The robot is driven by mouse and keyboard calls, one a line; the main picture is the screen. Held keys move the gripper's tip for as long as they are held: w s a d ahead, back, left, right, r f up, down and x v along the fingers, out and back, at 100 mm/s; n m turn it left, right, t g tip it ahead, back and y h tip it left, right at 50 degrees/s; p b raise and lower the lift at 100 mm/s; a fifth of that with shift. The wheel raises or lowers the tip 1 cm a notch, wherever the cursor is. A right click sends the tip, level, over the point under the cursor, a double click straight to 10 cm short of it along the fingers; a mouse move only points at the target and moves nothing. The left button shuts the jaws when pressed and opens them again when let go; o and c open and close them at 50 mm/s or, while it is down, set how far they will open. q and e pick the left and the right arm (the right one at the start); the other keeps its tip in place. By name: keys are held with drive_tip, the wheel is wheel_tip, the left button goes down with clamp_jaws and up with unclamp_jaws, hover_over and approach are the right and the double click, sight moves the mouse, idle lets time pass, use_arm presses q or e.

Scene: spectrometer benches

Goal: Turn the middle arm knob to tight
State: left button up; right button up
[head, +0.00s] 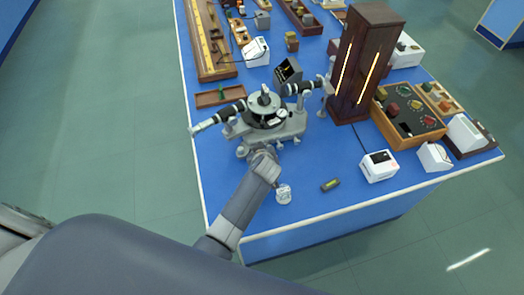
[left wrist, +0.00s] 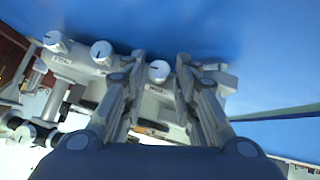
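The spectrometer (head: 266,112), grey and black with two telescope-like tubes, stands near the bench's left edge in the head view. My left gripper (head: 263,156) is low at its near side and hides part of its base. In the left wrist view, three white knobs with dark pointer marks show on the grey arm parts: one at far left (left wrist: 55,41), one beside it (left wrist: 101,52), and one (left wrist: 158,71) between my left fingertips (left wrist: 161,58). The fingers are apart, with a small gap visible beside this knob. The labels are too small to read surely. My right gripper is out of view.
A small clear glass object (head: 283,193) and a dark level-like tool (head: 330,185) lie on the blue bench (head: 305,160) near its front edge. A tall dark wooden lamp housing (head: 363,62) and a white box (head: 379,166) stand to the right.

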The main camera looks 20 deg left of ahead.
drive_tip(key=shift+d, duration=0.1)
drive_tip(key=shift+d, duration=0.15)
